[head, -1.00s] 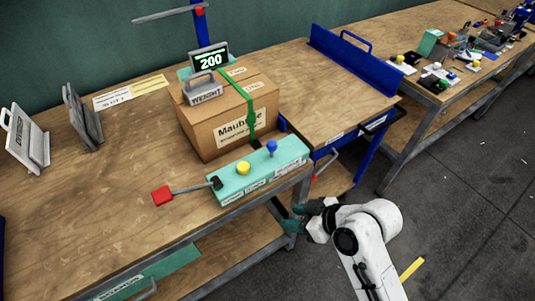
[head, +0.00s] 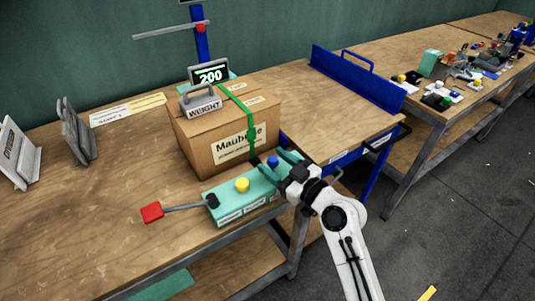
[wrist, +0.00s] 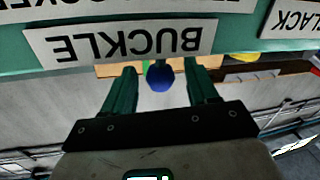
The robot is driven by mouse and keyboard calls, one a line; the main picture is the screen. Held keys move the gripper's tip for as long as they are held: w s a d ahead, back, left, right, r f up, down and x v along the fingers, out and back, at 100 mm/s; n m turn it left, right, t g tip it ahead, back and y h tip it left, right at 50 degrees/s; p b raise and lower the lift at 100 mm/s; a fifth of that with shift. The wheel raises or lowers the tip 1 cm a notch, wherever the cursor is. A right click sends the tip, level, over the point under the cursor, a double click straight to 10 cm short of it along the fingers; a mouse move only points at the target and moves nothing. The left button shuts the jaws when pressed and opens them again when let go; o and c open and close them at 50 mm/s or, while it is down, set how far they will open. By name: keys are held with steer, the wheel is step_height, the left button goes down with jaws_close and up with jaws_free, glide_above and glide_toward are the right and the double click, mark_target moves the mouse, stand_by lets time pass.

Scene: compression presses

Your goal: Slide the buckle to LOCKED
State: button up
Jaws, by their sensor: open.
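The teal control box (head: 230,211) lies along the front edge of the bench, before the strapped carton. A blue knob (head: 272,161) stands at its right end. It also shows in the wrist view (wrist: 160,75), over an upside-down BUCKLE label (wrist: 120,43). My gripper (head: 274,162) is open, its two teal fingers on either side of the blue knob. I cannot tell whether either finger touches it. A partly cut-off label ending in "OCKED" (wrist: 60,7) shows at the top left of the wrist view. My gripper and arm hide the box's right end in the head view.
A yellow knob (head: 242,185) and a red-ended lever (head: 152,212) are left of my gripper. The carton (head: 200,140), with green strap (head: 251,135) and a weight (head: 202,103), stands just behind.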

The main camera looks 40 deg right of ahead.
steer(key=shift+w+a, duration=0.15)
steer(key=shift+w, duration=0.65)
steer(key=shift+w+a, duration=0.15)
steer(key=shift+w, duration=0.6)
jaws_close()
